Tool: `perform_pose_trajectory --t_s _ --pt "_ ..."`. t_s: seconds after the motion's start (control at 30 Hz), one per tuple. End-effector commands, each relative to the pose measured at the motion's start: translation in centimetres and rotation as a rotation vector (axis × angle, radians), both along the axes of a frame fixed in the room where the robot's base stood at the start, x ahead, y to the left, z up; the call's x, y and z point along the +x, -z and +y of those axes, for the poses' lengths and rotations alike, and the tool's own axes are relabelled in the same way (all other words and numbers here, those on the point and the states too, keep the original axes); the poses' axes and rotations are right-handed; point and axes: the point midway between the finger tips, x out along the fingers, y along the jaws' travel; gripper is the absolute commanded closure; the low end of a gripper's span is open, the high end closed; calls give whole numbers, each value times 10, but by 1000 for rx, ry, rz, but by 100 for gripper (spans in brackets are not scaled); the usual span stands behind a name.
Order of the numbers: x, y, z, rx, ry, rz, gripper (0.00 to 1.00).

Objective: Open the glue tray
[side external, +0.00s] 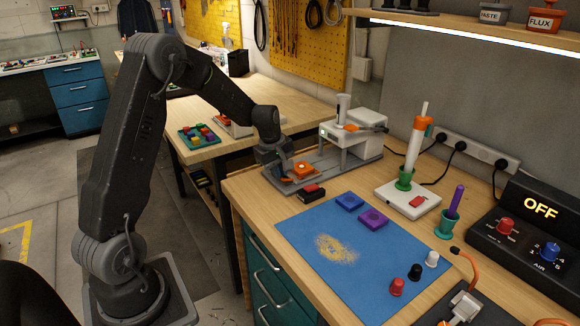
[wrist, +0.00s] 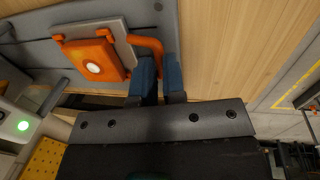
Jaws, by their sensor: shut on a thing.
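The glue tray is a grey plate (wrist: 122,38) carrying an orange square piece (wrist: 92,60) with a white round spot. An orange bent handle (wrist: 148,43) extends from the plate. My gripper (wrist: 160,80) has its two blue fingers closed on the end of this handle. In the side external view my gripper (side external: 280,172) is low at the left end of a grey bench machine (side external: 360,145), beside the orange piece (side external: 302,169). The arm hides part of the tray there, and the fingertips are hard to make out.
A red-and-black block (side external: 312,193) lies just in front of the machine. A blue mat (side external: 340,245) with blue and purple pieces covers the bench's middle. A white stand with an orange-capped dispenser (side external: 416,140) is to the right. A green light (wrist: 23,126) shows on the machine.

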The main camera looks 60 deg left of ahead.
Motion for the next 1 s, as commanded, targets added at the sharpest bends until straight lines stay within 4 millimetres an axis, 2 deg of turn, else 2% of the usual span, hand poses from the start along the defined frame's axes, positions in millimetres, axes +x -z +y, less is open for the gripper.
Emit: perform_pose_trajectory --t_s 0.03,0.1,0.5,0.53,0.77,1.0 --pt "-8 7 2 -1 -1 16 100" --pt "-12 7 2 -1 -1 16 100" --pt "-14 7 2 -2 -2 16 100" --pt "-14 7 2 -2 -2 16 87" --pt "-14 7 2 -3 -2 16 65" --pt "-14 6 1 -3 -3 15 64"
